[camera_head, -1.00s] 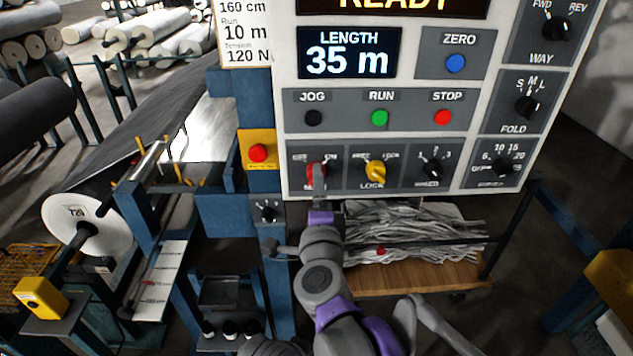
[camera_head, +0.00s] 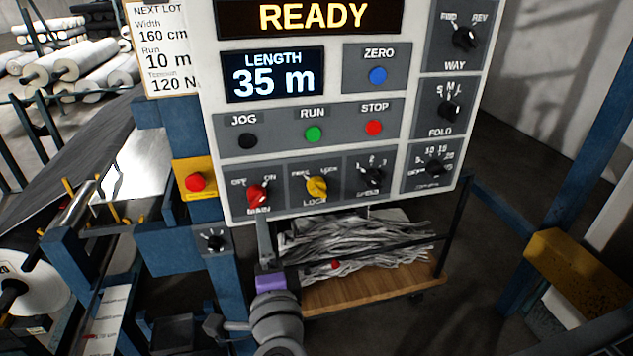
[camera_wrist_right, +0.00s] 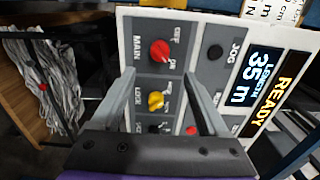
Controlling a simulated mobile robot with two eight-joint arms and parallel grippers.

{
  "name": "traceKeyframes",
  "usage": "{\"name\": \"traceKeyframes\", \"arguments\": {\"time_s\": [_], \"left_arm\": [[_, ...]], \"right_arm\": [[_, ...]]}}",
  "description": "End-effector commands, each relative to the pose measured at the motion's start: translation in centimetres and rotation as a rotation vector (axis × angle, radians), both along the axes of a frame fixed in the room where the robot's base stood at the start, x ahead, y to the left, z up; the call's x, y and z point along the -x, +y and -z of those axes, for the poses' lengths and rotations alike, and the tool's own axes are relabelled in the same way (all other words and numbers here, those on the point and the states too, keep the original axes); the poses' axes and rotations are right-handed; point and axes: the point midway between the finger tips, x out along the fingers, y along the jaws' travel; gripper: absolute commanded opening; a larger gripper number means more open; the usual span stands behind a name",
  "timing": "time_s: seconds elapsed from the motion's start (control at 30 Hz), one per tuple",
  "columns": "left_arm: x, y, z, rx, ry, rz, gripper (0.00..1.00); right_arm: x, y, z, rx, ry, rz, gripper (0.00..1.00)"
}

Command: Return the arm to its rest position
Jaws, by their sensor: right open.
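My right gripper (camera_head: 264,228) is just below the lower edge of the control panel (camera_head: 330,205), under the red MAIN knob (camera_head: 257,194). In the right wrist view the gripper (camera_wrist_right: 162,82) has its two fingers apart with nothing held between them. The MAIN knob also shows there in full (camera_wrist_right: 160,52), clear of the fingers, and its mark seems to point toward ON. The display (camera_head: 310,16) reads READY and the length display (camera_head: 274,74) reads 35 m. My left gripper is not in view.
A red button on a yellow box (camera_head: 195,181) is left of the panel. A yellow LOCK knob (camera_head: 316,185) is beside MAIN. Below the panel, a wooden shelf (camera_head: 375,289) holds grey strips (camera_head: 350,240). A blue frame with a yellow block (camera_head: 580,270) stands at right. Open floor lies between.

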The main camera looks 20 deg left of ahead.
Motion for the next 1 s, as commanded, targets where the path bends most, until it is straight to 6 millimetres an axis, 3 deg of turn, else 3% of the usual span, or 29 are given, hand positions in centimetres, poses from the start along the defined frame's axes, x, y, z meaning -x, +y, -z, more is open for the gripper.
{"name": "traceKeyframes", "arguments": {"time_s": [0.17, 0.27, 0.37, 0.47, 0.6, 0.8, 0.9, 1.0], "left_arm": [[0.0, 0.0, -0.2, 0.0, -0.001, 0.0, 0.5], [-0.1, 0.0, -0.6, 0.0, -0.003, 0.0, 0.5], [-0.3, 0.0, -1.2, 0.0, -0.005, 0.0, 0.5], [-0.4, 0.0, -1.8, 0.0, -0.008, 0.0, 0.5], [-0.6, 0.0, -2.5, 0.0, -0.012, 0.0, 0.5], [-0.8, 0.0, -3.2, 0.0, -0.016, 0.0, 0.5], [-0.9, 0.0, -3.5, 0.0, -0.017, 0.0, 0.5], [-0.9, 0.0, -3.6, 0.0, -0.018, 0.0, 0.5]], "right_arm": [[-0.5, -1.3, 0.1, 0.052, -0.033, -0.015, 0.78], [-1.2, -4.0, 0.8, 0.187, -0.097, -0.054, 0.78], [-1.4, -8.3, 3.3, 0.416, -0.154, -0.115, 0.78], [-0.8, -13.7, 7.4, 0.691, -0.154, -0.185, 0.78], [1.6, -22.0, 14.0, 1.036, -0.049, -0.274, 0.78], [6.8, -32.7, 20.9, 1.373, 0.202, -0.372, 0.78], [9.2, -36.3, 22.7, 1.466, 0.313, -0.407, 0.78], [10.9, -38.5, 23.8, 1.517, 0.389, -0.428, 0.78]]}}
